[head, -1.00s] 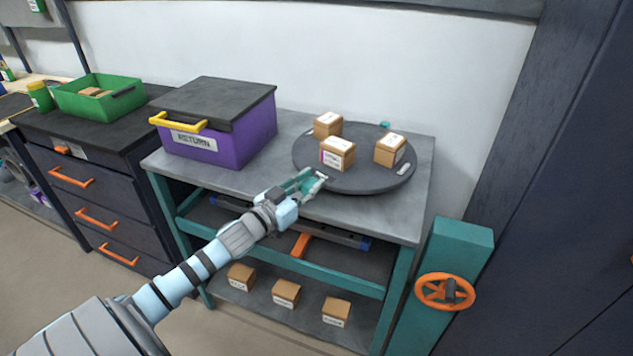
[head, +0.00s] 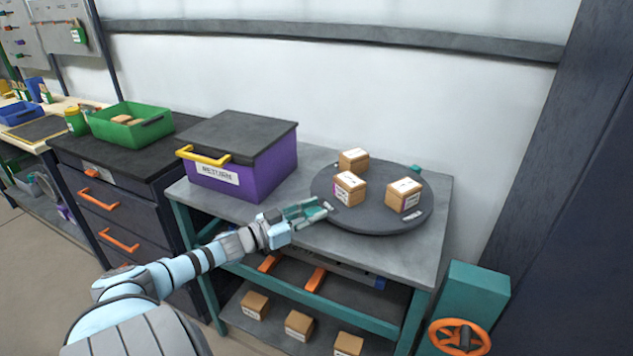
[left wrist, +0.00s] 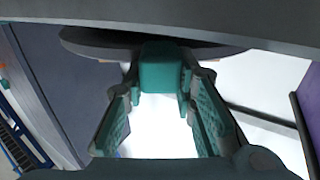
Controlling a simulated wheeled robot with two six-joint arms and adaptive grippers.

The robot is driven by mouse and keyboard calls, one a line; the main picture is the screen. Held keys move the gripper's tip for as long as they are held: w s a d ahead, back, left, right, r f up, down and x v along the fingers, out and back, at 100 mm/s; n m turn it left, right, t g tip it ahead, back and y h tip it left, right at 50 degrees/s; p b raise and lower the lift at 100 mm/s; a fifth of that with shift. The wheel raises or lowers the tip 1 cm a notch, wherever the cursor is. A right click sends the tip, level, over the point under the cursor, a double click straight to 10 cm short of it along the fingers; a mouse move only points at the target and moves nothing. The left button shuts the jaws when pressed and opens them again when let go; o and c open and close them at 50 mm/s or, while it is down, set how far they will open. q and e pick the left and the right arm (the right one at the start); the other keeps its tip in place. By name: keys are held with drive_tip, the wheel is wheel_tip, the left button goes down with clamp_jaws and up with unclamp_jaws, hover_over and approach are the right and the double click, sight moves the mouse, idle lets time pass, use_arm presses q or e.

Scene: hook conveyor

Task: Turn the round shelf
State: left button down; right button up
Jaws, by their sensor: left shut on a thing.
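The round shelf (head: 375,222) is a dark grey disc on the grey table top in the head view, with three small labelled cartons (head: 349,189) standing on it. A small teal knob (head: 414,169) shows at its far right rim and a pale mark (head: 412,216) at its near right. My left gripper (head: 322,208) is at the disc's near left rim. In the left wrist view its fingers are closed around a teal block (left wrist: 162,82) close to the dark disc edge (left wrist: 85,40). The fingers partly hide this block. My right gripper is out of view.
A purple bin with a black lid and yellow handle (head: 206,157) stands left of the disc. Several cartons (head: 298,324) sit on the lower shelf. A teal post with an orange wheel (head: 460,337) stands at the right. A green crate (head: 131,123) is farther left.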

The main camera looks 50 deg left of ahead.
use_arm(q)
drive_tip(key=c, duration=1.3)
unclamp_jaws()
drive_tip(key=shift+s+a, duration=0.25)
drive_tip(key=shift+s, duration=1.7)
drive_tip(key=shift+s+a, duration=0.25)
drive_tip(key=shift+s, duration=1.7)
drive_tip(key=shift+s+a, duration=0.25)
drive_tip(key=shift+s, duration=1.7)
